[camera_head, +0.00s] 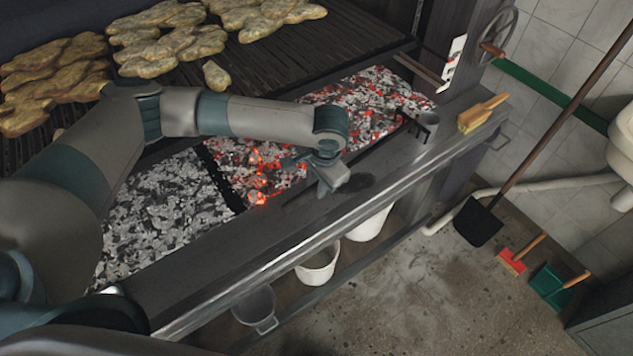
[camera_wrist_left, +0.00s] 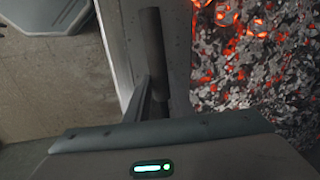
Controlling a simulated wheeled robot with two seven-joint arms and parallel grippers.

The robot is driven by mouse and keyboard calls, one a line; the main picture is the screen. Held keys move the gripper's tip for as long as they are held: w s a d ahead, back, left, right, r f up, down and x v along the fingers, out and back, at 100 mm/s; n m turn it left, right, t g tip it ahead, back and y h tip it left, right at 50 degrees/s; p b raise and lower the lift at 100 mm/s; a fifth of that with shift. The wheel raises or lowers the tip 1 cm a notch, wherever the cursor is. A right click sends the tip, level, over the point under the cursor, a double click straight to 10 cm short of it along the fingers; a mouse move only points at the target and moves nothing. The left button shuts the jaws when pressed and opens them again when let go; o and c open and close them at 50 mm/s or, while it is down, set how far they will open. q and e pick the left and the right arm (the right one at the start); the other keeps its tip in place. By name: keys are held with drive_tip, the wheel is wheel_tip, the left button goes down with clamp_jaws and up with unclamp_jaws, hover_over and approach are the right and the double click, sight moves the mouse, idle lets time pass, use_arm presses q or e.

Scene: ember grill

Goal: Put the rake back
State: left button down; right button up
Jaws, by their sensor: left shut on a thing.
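My left gripper (camera_head: 328,184) is low over the grill's metal front ledge, beside the glowing embers. In the left wrist view it is shut on a dark round rod, which I take to be the rake's handle (camera_wrist_left: 151,45). The rod extends away from the fingers above the ledge, with the embers on its right. The rake's head does not show in the left wrist view. In the head view I cannot make out the rake clearly around the gripper. My right gripper is not in view.
Glowing embers (camera_head: 365,95) lie behind the ledge (camera_head: 215,272). A dark bracket (camera_head: 427,121) and a yellow brush (camera_head: 482,113) are at its right end. Meat (camera_head: 160,50) covers the grate. White buckets (camera_head: 318,264) stand below. A long-handled shovel (camera_head: 478,222) leans at the right.

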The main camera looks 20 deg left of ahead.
use_arm(q)
drive_tip(key=shift+f+b, duration=0.6)
drive_tip(key=shift+b, duration=0.5)
drive_tip(key=shift+p, duration=0.3)
drive_tip(key=shift+f, duration=0.45)
drive_tip(key=c, duration=1)
unclamp_jaws()
drive_tip(key=shift+c, duration=0.2)
